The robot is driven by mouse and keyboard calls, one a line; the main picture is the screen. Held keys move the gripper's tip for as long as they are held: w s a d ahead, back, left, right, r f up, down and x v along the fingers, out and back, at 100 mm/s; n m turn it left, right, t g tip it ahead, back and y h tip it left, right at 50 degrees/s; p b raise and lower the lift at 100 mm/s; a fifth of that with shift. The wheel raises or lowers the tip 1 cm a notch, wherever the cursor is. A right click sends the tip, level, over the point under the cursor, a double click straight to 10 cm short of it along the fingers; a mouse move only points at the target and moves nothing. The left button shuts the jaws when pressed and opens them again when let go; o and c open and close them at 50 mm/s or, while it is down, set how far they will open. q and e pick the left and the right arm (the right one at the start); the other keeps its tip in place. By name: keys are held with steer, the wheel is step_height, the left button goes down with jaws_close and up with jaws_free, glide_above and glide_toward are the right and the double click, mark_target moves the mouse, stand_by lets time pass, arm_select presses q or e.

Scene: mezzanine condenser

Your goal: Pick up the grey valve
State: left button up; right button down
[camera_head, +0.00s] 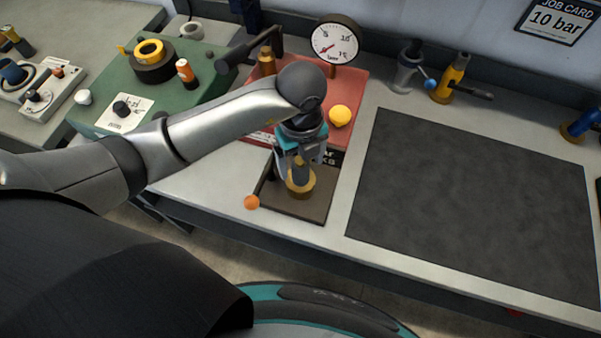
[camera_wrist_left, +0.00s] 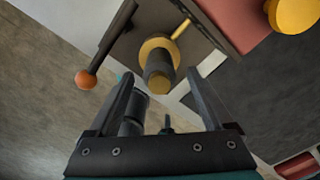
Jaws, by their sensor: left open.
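A grey valve (camera_head: 408,70) with a blue ball on its handle stands at the back of the bench, away from my grippers. My left gripper (camera_head: 298,166) points down over the dark plate (camera_head: 312,208) at the front. Below it is an upright dark grey body (camera_wrist_left: 158,68) with a yellow collar (camera_head: 301,184); I cannot tell whether this is also a valve. In the left wrist view my open fingers (camera_wrist_left: 163,76) point at this body, with a gap between them. A lever with an orange ball (camera_head: 252,202) sticks out beside it. My right gripper is not in view.
A red base (camera_head: 350,92) with a pressure gauge (camera_head: 335,40) and yellow knob (camera_head: 341,116) stands behind the plate. A yellow valve (camera_head: 447,82) and blue valve (camera_head: 580,127) stand at the back. The dark mat (camera_head: 470,200) is clear.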

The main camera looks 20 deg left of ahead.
mark_target(301, 179)
arm_select(q)
steer(key=shift+f, duration=2.3)
jaws_close()
steer(key=shift+w, duration=0.1)
